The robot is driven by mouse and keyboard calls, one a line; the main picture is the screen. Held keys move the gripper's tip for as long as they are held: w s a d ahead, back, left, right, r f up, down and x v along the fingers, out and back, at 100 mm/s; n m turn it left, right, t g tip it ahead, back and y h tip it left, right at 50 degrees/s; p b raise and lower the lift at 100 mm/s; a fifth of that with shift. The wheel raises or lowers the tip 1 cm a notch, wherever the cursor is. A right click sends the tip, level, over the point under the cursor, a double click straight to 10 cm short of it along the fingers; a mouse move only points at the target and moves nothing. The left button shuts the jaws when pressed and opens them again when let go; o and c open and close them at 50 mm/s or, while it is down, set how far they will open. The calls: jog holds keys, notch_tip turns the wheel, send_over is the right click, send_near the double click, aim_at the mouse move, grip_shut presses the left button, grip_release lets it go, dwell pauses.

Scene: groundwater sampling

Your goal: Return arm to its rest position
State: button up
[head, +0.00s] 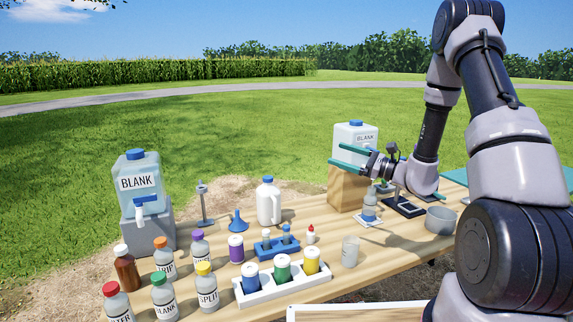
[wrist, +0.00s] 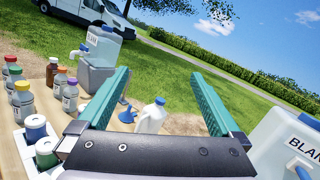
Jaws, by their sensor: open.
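My gripper (head: 336,153) is open and empty, with its two teal fingers spread apart. In the head view it is in the air above the right part of the table, in front of a BLANK container (head: 354,133) on a wooden block (head: 346,187). My arm reaches in from the right side and bends down to it. In the wrist view the gripper's fingers (wrist: 160,73) point out over the grass with nothing between them. The BLANK container also shows at the right edge of the wrist view (wrist: 292,140).
The wooden table (head: 305,213) holds several capped bottles, a white jug (head: 268,202), a rack with colored jars (head: 283,285), a clear cup (head: 350,250) and a grey bowl (head: 441,220). Another BLANK container (head: 139,182) stands on a grey block at left. A van (wrist: 90,12) is parked beyond.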

jog(key=s+a+r+n+g+h, duration=0.25)
jog(key=s+r+n+g, duration=0.3)
jog(key=s, duration=0.35)
jog(key=s+a+r+n+g+h, duration=0.25)
jog(key=s+r+n+g, duration=0.3)
jog(key=s, duration=0.35)
jog(key=s+d+r+n+t+h, duration=0.5)
jog(key=s+d+r+t+h, duration=0.3)
jog(key=s+d+h, duration=0.2)
jog(key=shift+d, duration=1.25)
jog(key=shift+s, duration=0.1)
